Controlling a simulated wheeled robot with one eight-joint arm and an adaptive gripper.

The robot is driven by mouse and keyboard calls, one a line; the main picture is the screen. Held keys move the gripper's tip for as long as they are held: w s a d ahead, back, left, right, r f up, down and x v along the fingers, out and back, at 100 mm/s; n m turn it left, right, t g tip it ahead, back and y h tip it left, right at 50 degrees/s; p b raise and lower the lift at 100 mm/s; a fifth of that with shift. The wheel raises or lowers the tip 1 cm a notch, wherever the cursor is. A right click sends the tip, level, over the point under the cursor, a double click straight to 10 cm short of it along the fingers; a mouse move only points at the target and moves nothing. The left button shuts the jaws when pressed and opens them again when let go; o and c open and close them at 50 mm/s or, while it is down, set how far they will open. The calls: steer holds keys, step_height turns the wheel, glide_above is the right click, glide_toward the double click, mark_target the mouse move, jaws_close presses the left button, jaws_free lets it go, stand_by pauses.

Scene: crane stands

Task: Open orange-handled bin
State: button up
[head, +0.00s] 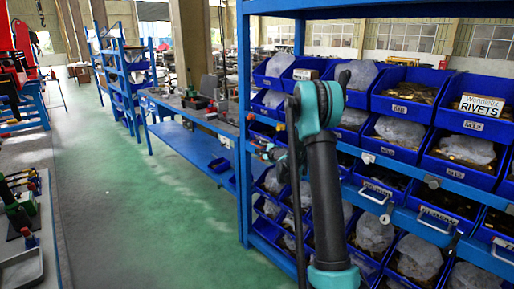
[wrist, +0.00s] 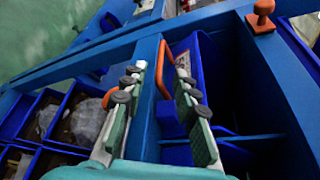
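In the wrist view, an orange handle (wrist: 161,72) stands out from the front of a blue bin (wrist: 209,62) with a white label. My gripper (wrist: 160,75) is open, one finger on each side of the handle in the picture. Gaps show between the handle and both fingers, and I cannot tell whether either touches it. The bin's far end is out of clear view. In the head view, my arm reaches toward the blue rack, and I cannot make out the orange handle there.
The blue rack (head: 243,120) holds rows of blue bins (head: 400,89) with bagged parts. An orange knob (wrist: 263,14) sits on the frame at upper right. The green aisle floor (head: 120,190) is clear.

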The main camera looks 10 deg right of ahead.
steer(key=x, duration=0.6)
jaws_close()
stand_by(0.4)
